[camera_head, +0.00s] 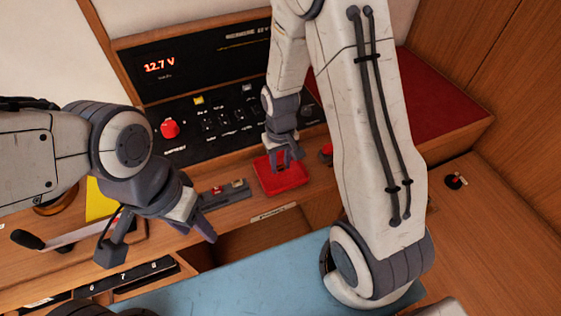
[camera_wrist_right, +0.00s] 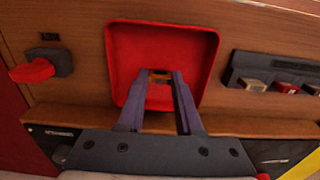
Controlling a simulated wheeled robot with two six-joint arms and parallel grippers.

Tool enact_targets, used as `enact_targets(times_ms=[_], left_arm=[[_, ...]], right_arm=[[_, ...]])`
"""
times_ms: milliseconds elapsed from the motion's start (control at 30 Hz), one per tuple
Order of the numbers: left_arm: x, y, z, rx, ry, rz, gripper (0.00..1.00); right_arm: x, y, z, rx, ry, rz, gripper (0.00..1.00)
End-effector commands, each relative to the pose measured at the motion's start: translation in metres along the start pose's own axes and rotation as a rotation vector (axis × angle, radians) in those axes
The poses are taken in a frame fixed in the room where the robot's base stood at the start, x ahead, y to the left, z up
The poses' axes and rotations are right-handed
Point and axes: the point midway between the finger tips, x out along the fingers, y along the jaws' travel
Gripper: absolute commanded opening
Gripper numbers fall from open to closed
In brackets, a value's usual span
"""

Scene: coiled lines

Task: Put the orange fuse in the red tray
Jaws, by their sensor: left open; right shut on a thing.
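The red tray (camera_head: 285,187) lies on the wooden ledge below the black panel in the head view. It fills the upper middle of the right wrist view (camera_wrist_right: 118,55). My right gripper (camera_head: 284,166) is over the tray, pointing down. In the right wrist view its fingertips (camera_wrist_right: 160,76) are shut on the small orange fuse (camera_wrist_right: 160,80), inside the tray's outline. I cannot tell whether the fuse touches the tray floor. The fuse cannot be made out in the head view. My left gripper (camera_head: 207,220) is open and empty, left of the tray near the ledge's front.
A dark fuse block (camera_head: 222,194) with small coloured fuses sits left of the tray, also in the right wrist view (camera_wrist_right: 285,82). A red switch (camera_wrist_right: 35,70) stands on the tray's other side. The panel has a red knob (camera_head: 169,128). A blue surface (camera_head: 250,275) lies in front.

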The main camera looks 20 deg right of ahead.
Motion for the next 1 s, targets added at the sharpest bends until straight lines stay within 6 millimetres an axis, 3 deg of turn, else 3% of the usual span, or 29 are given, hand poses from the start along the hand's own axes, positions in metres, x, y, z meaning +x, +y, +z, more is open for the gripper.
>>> enact_targets(times_ms=[233,267,300,333,767,1000], left_arm=[[0.004,0.0,0.0,0.0,0.0,0.0,0.5],[0.003,0.0,0.0,0.0,0.0,0.0,0.5],[0.002,0.0,0.0,0.0,0.0,0.0,0.5],[0.002,0.0,0.0,0.0,0.0,0.0,0.5],[0.001,0.0,0.0,0.0,0.0,0.0,0.5],[0.005,0.0,0.0,0.0,0.0,0.0,0.5]], right_arm=[[0.005,0.0,0.0,0.0,-0.001,0.0,0.0],[0.004,0.0,0.0,0.0,0.0,0.0,0.42],[0.003,0.0,0.0,0.0,0.0,0.0,0.57],[0.003,0.0,0.0,0.0,0.0,0.0,0.64],[-0.006,0.0,-0.001,0.0,0.002,0.0,0.64],[-0.052,0.0,-0.002,0.0,0.009,0.0,0.64]])
